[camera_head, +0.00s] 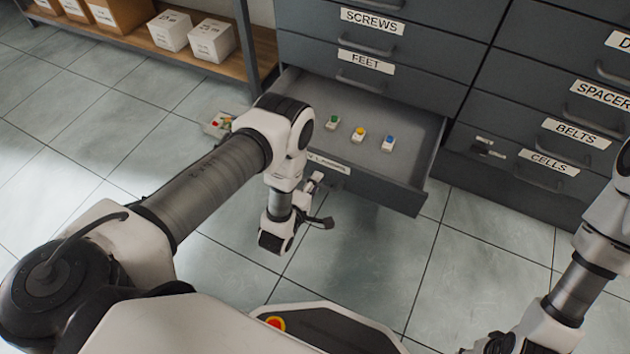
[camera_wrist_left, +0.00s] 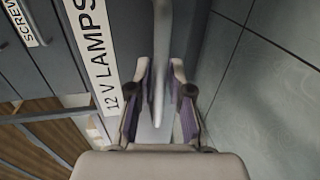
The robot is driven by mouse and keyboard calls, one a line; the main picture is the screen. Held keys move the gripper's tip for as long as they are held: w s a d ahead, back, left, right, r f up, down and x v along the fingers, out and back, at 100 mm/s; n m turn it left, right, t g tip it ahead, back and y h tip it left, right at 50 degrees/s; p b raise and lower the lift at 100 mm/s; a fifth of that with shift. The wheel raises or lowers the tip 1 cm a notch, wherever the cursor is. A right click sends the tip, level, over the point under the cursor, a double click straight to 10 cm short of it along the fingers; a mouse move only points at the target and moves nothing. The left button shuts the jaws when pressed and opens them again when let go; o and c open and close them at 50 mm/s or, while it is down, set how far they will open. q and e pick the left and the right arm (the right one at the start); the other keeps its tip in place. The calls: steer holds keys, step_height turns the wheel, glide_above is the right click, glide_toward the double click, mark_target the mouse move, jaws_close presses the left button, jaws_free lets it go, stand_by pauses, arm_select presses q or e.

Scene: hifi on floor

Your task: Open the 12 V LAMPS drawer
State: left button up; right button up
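The 12 V LAMPS drawer (camera_head: 395,178) is pulled out from the grey cabinet in the head view. Small green, yellow and blue-topped lamps (camera_head: 359,134) stand on its floor. Its label (camera_head: 328,163) is partly hidden by my left arm; it reads clearly in the left wrist view (camera_wrist_left: 90,50). My left gripper (camera_head: 318,202) is at the drawer front. In the left wrist view its fingers (camera_wrist_left: 160,85) are apart, with the pale bar handle (camera_wrist_left: 160,40) between them and gaps on both sides. My right gripper (camera_head: 500,344) is at the bottom edge, partly cut off.
Closed SCREWS (camera_head: 372,22) and FEET (camera_head: 365,63) drawers are above. BELTS and CELLS (camera_head: 548,162) drawers are to the right. A wooden shelf (camera_head: 160,45) with boxes stands at the left. A small tray (camera_head: 218,124) lies near the drawer's left side. The floor in front is clear.

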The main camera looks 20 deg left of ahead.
arm_select(q)
steer(key=shift+o, duration=0.2)
steer(key=shift+s, duration=0.1)
steer(key=v, duration=0.7)
steer(key=shift+r, duration=0.1)
